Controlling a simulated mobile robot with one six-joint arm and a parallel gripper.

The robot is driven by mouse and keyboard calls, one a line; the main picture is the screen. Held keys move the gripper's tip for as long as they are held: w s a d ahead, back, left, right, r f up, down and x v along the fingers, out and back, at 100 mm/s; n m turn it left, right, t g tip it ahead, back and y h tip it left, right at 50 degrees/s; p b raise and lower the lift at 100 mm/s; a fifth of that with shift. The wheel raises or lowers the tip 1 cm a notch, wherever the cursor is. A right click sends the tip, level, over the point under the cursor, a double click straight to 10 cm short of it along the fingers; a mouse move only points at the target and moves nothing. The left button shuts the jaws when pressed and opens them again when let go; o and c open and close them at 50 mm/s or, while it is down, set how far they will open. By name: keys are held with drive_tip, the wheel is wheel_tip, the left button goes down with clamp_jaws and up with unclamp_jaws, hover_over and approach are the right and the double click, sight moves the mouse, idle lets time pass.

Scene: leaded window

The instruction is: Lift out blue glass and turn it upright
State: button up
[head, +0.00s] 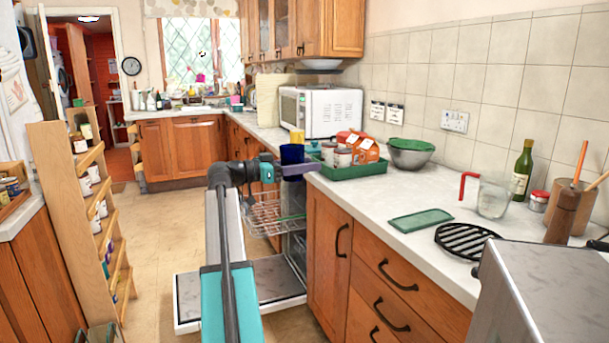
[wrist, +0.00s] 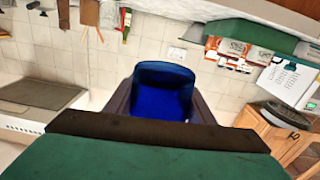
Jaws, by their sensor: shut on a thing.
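The dark blue glass (head: 292,153) is held in my gripper (head: 298,169), above the open dishwasher and near the counter's edge. In the wrist view the blue glass (wrist: 162,90) sits between the two dark fingers of my gripper (wrist: 163,100), which are shut on its sides. The glass stands roughly vertical, but I cannot tell for sure which end is up. Its lower part is partly hidden by the gripper in the head view. The dishwasher rack (head: 272,218) is below, clear of the glass.
The dishwasher door (head: 275,280) lies open. A green tray (head: 345,170) with jars and orange packs is close to the right of the glass. A green mat (head: 421,220), black trivet (head: 466,239) and clear jug (head: 493,197) stand farther along. Bare counter (head: 370,200) lies between.

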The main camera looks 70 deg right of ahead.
drive_tip(key=shift+m+b, duration=0.3)
drive_tip(key=shift+b, duration=0.1)
